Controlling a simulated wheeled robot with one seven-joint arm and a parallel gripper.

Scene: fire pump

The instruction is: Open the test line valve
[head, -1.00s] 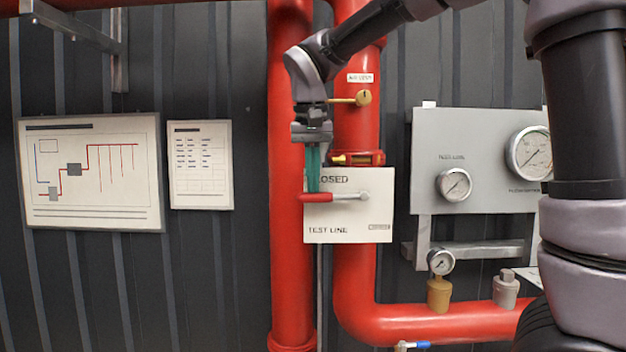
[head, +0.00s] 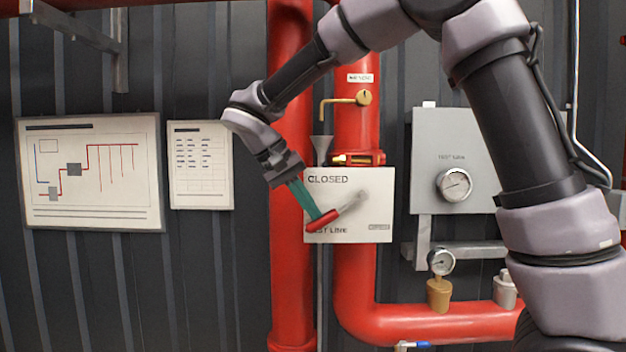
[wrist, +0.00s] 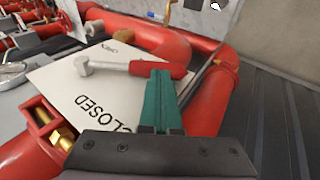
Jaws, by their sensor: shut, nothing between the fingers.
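The test line valve lever has a red grip (head: 321,221) and a silver arm (head: 353,203). It sits in front of a white plate (head: 372,180) reading "CLOSED" and "TEST LINE", and slants down and to the left from its pivot. My gripper (head: 313,210) comes from the upper left with its green fingers closed together. Their tips meet the red grip but do not hold it.
Red vertical pipes (head: 290,110) run behind the plate and my fingers. A brass valve (head: 363,98) with a bent handle is above. A grey gauge panel (head: 430,140) stands to the right. Two wall charts (head: 90,170) hang on the left.

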